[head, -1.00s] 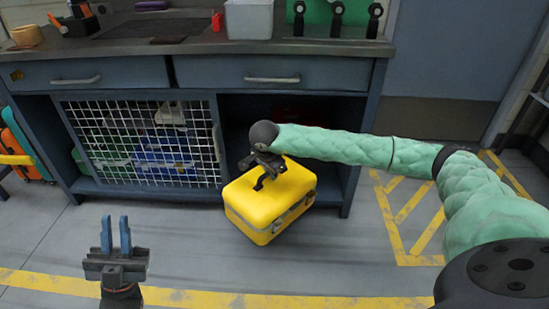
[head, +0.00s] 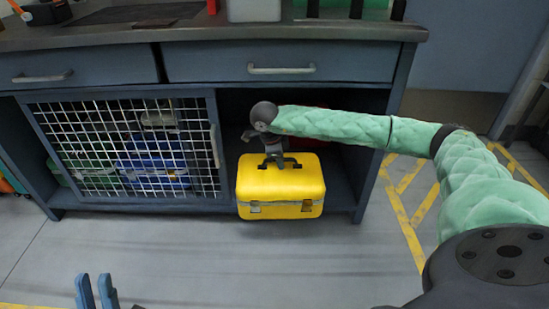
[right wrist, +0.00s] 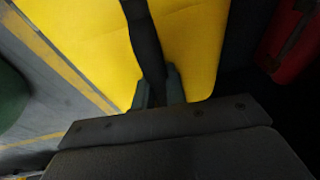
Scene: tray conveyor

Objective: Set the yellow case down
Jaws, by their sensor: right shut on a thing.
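The yellow case (head: 280,188) is upright at the opening of the bench's lower right compartment, its latched side facing me. My right gripper (head: 274,160) is above it and shut on its dark top handle. In the right wrist view the fingers (right wrist: 160,90) straddle the dark handle strap, with the case's yellow top (right wrist: 85,40) behind. Whether the case rests on the shelf or hangs just above it, I cannot tell. My left gripper (head: 97,292) is at the bottom left edge, its two blue fingers apart and nothing between them.
The workbench (head: 290,62) has a drawer above the open compartment. A wire mesh door (head: 130,150) closes the left compartment, with green and blue cases behind it. A red object (right wrist: 290,40) lies inside, beside the yellow case. The floor in front (head: 200,255) is clear.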

